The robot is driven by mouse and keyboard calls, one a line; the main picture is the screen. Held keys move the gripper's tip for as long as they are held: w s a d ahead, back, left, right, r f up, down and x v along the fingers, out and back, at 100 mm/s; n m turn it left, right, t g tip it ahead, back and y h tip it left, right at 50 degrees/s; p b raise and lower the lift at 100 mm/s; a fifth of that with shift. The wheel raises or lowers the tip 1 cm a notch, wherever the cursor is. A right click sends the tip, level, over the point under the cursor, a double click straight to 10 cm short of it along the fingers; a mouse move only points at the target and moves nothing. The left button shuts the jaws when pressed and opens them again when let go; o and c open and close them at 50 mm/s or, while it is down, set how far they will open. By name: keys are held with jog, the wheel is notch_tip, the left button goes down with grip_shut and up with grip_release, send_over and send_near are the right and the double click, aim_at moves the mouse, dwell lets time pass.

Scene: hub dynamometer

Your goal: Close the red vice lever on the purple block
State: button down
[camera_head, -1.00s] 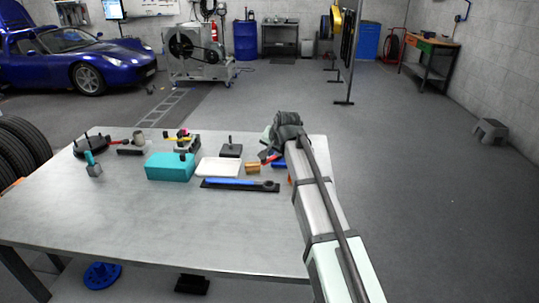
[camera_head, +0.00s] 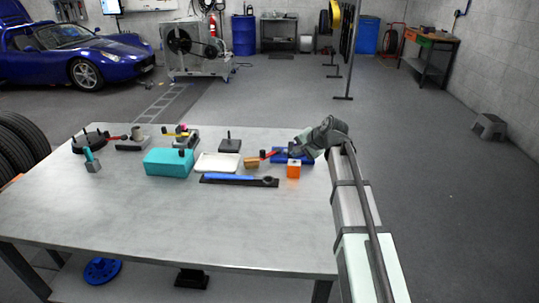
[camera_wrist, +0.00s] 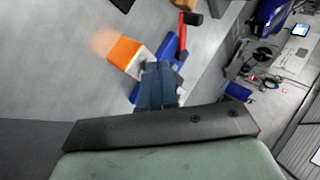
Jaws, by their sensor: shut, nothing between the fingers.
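A red lever with a black knob (camera_head: 270,155) sticks out to the left of a blue vice (camera_head: 280,157) at the table's right side. In the wrist view the red lever (camera_wrist: 183,38) stands beyond my fingers, with the blue vice body (camera_wrist: 168,48) partly hidden behind them. My gripper (camera_head: 303,151) is at the vice's right end, its fingers (camera_wrist: 160,72) shut and empty. The fingers appear apart from the lever; whether they touch the vice I cannot tell. I cannot make out a purple block in the vice; my gripper covers part of it.
An orange-and-white block (camera_head: 293,170) stands just in front of the vice. A wooden block (camera_head: 251,163), white tray (camera_head: 217,163), teal box (camera_head: 169,163) and blue-handled tool (camera_head: 235,180) lie to the left. The table front (camera_head: 190,220) is clear.

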jog(key=a+y, duration=0.1)
jog(key=a, duration=0.1)
jog(key=m, duration=0.1)
send_near(264, 157)
notch_tip(264, 157, down, 4)
jog(key=shift+w+r, duration=0.1)
jog(key=shift+w, duration=0.05)
jog(key=shift+w+a, duration=0.75)
jog(key=shift+a, duration=0.15)
jog(key=shift+w+a, duration=0.5)
jog(key=shift+a, duration=0.15)
jog(key=shift+a, duration=0.15)
